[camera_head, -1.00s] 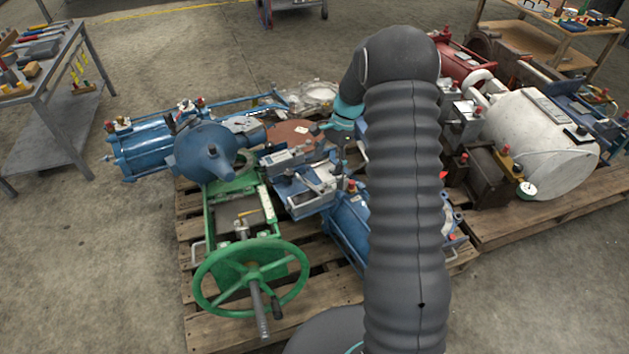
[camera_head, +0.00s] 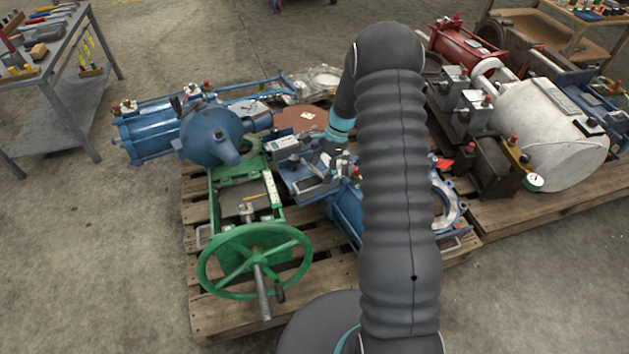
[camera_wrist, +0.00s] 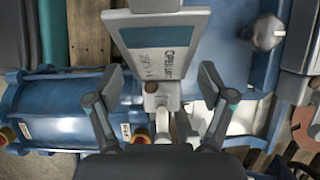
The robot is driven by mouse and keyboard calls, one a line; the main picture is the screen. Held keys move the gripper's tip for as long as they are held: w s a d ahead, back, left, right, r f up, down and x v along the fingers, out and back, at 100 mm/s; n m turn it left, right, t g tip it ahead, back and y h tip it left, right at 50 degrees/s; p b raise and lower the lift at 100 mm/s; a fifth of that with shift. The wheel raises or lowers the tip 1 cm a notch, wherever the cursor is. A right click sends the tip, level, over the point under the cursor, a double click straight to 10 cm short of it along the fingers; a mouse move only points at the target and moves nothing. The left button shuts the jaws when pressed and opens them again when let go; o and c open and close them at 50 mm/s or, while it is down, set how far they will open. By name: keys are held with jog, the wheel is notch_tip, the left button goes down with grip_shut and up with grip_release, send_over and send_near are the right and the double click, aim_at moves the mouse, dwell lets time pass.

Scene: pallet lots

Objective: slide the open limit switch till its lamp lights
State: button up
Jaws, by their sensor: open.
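My gripper (camera_wrist: 161,80) is open, with one finger on each side of that near end, and holds nothing. No lit lamp can be made out. In the head view my gripper (camera_head: 328,160) is small and partly hidden by my arm, over the blue actuator's switch area.
A blue cylinder (camera_wrist: 70,110) lies left in the wrist view. In the head view a green handwheel (camera_head: 255,270) stands in front, a blue actuator (camera_head: 210,135) at left, and a white tank (camera_head: 550,130) on the right pallet. Floor at lower left is clear.

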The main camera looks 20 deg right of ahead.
aim_at(315, 178)
jog(key=shift+x, duration=2.25)
grip_shut()
jog(key=shift+w+a, duration=0.1)
jog(key=shift+w, duration=0.35)
grip_release()
